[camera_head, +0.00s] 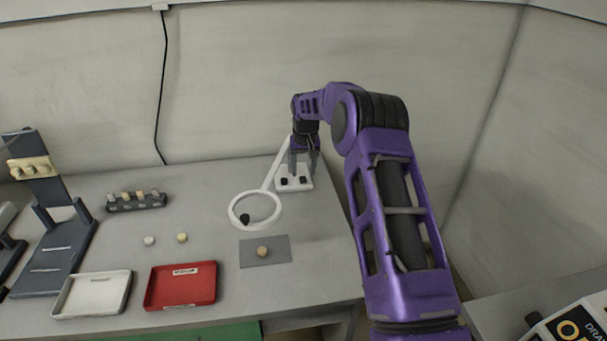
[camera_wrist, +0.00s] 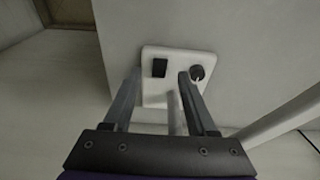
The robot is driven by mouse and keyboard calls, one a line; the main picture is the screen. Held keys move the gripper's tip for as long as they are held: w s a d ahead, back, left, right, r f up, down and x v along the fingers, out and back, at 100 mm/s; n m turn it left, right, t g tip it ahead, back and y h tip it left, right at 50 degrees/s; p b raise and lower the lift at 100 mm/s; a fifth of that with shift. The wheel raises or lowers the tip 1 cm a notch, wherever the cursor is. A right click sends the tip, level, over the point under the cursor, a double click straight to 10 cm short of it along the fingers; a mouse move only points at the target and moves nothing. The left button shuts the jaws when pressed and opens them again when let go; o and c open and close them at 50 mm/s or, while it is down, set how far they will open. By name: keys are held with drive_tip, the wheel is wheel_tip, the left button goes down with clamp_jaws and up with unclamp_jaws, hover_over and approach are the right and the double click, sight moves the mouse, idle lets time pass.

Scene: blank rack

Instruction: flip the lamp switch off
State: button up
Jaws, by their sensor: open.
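The lamp is white, with a ring head (camera_head: 234,212) on a slanted arm and a flat white base (camera_head: 295,185) near the right end of the table. The base carries two dark controls. In the wrist view the base (camera_wrist: 178,60) shows a black rectangular switch (camera_wrist: 159,68) and a round black knob (camera_wrist: 197,72). My gripper (camera_head: 304,171) points down over the base, its fingers apart and empty. In the wrist view my gripper (camera_wrist: 158,88) has its left finger beside the base's left edge and its right finger close to the knob. Whether either finger touches cannot be told.
A grey mat (camera_head: 278,249) with a small tan piece lies in front of the lamp. A red tray (camera_head: 181,286) and a white tray (camera_head: 92,294) sit at the front edge. A dark rack (camera_head: 136,203) and a tall dark stand (camera_head: 48,250) are left.

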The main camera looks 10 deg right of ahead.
sight(303, 181)
wheel_tip(303, 181, up, 14)
drive_tip(key=s, duration=0.2)
drive_tip(key=shift+s+r+p, duration=0.2)
drive_tip(key=shift+s+p, duration=0.1)
drive_tip(key=shift+f, duration=0.15)
drive_tip(key=s+f+t+b, duration=0.1)
drive_tip(key=s+t+b, duration=0.1)
drive_tip(key=s+b, duration=0.35)
drive_tip(key=shift+t, duration=0.3)
drive_tip(key=b+x, duration=0.1)
drive_tip(key=x, duration=0.5)
drive_tip(key=b+x, duration=0.1)
drive_tip(key=x, duration=0.5)
drive_tip(key=b+x, duration=0.1)
drive_tip(key=x, duration=0.5)
drive_tip(key=shift+w+r, duration=0.2)
drive_tip(key=shift+w, duration=0.15)
clamp_jaws()
